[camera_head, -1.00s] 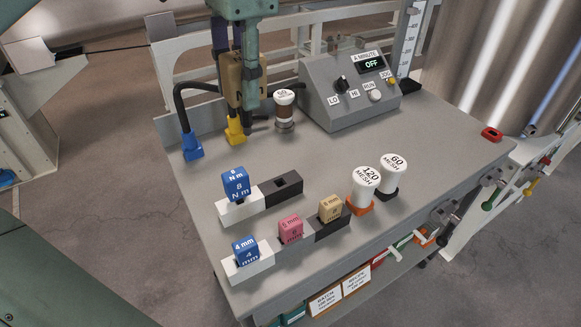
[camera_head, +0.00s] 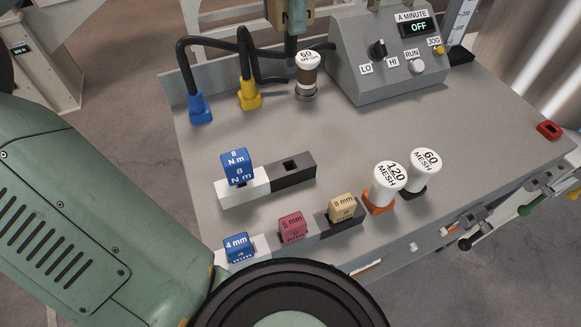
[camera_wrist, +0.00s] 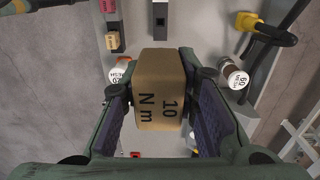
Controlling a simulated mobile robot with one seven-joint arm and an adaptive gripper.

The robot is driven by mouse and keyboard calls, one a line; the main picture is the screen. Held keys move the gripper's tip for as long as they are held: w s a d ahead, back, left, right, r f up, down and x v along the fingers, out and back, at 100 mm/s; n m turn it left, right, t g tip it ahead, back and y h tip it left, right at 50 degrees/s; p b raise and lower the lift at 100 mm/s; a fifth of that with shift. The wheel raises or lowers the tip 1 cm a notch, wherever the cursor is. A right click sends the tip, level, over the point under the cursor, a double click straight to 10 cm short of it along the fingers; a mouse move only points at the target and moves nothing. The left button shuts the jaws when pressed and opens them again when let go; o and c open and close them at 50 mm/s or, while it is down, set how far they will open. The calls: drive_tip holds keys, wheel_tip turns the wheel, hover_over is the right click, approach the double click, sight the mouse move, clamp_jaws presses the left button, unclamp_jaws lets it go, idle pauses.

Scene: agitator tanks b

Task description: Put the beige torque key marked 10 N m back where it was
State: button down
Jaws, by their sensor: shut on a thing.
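The beige torque key marked 10 N m (camera_wrist: 158,90) is held upright between the two fingers of my gripper (camera_wrist: 160,112) in the wrist view. A two-part rack stands on the bench. Its white half holds the blue 8 N m key (camera_head: 236,168), and its dark half (camera_head: 297,174) has an empty square socket. The dark rack half also shows at the top of the wrist view (camera_wrist: 160,14).
A front rack holds blue 4 mm (camera_head: 240,246), red 5 mm (camera_head: 292,226) and beige 8 mm (camera_head: 342,208) keys. The 120 mesh (camera_head: 388,180) and 60 mesh (camera_head: 424,165) jars stand to its right. Blue (camera_head: 199,107) and yellow (camera_head: 249,95) plugs and a control box (camera_head: 385,60) are behind.

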sight(290, 55)
wheel_tip(290, 55, down, 9)
drive_tip(key=b, duration=0.8)
drive_tip(key=shift+r, duration=0.15)
drive_tip(key=shift+f+b, duration=0.9)
drive_tip(key=shift+f, duration=8.45)
drive_tip(key=c, duration=1.5)
unclamp_jaws()
drive_tip(key=shift+d+f, duration=0.1)
drive_tip(key=shift+f, duration=0.05)
drive_tip(key=shift+c, duration=0.2)
drive_tip(key=o, duration=0.3)
drive_tip(key=shift+f+b, duration=0.15)
drive_tip(key=shift+b, duration=0.35)
wheel_tip(290, 55, up, 11)
drive_tip(key=shift+p, duration=0.45)
